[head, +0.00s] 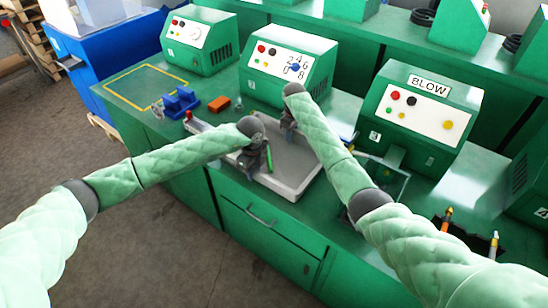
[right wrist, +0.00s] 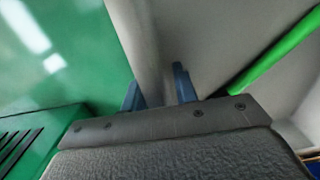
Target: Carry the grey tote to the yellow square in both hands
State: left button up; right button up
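The grey tote (head: 296,183) is at the bench's front edge in the head view, below my two hands; I cannot tell if it touches the bench. My left gripper (head: 250,162) is at its near-left side, fingertips hidden. My right gripper (head: 288,128) is at its far side. In the right wrist view, the right gripper's blue fingers (right wrist: 158,92) stand on either side of the tote's wall (right wrist: 143,45), close against it. A green rod (right wrist: 275,55) lies inside the tote. The yellow square (head: 146,68) is an outline on the bench at the far left, empty inside.
A blue part (head: 181,102) and an orange block (head: 219,104) sit between the tote and the square. Green machines (head: 200,40) line the back of the bench, one marked BLOW (head: 425,110). Orange-tipped tools (head: 446,220) lie at right. A blue cart (head: 90,60) stands beyond the left end.

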pick_arm(q)
grip_shut()
pick_arm(e)
grip_shut()
pick_arm(q)
jog(key=shift+r, duration=0.1)
dwell(0.8)
